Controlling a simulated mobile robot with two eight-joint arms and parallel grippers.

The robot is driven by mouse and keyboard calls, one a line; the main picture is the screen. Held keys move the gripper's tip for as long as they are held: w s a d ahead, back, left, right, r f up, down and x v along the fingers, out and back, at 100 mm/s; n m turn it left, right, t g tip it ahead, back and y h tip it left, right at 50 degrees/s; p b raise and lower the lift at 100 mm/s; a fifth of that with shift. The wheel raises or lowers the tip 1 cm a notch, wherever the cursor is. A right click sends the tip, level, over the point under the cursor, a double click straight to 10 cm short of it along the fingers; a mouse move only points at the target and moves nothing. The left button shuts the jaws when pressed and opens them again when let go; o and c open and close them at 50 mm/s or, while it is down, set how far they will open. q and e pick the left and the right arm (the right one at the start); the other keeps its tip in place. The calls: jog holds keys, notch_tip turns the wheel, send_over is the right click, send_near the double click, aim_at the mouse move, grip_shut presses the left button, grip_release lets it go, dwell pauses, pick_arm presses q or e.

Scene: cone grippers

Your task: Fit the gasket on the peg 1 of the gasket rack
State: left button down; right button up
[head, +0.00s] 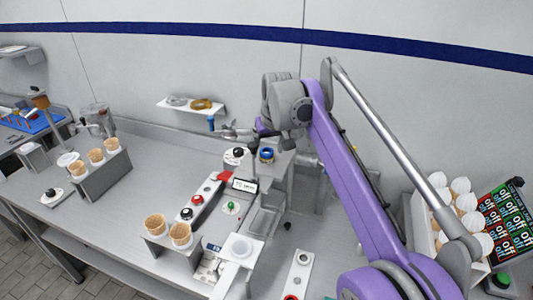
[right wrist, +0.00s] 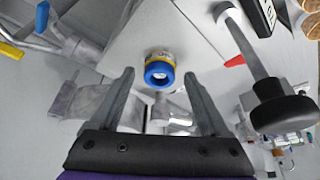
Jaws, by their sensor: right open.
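A thick blue ring (head: 267,155), which looks like the gasket, sits on top of a grey machine in the head view. In the right wrist view the blue ring (right wrist: 160,73) shows a yellow band behind it and lies just beyond the fingertips, between their lines. My right gripper (right wrist: 158,75) is open and empty; nothing is between its fingers. The wall shelf (head: 192,108) holds a pale ring (head: 177,100) and an amber ring (head: 202,104). I cannot tell which part is the gasket rack or peg 1.
A black knob (right wrist: 285,113) on a metal stem stands close right of the fingers in the wrist view. Cone holders (head: 102,174) stand on the left counter. A crate of white-topped cones (head: 465,201) and a colourful board (head: 507,218) are at right.

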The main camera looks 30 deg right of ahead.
grip_shut()
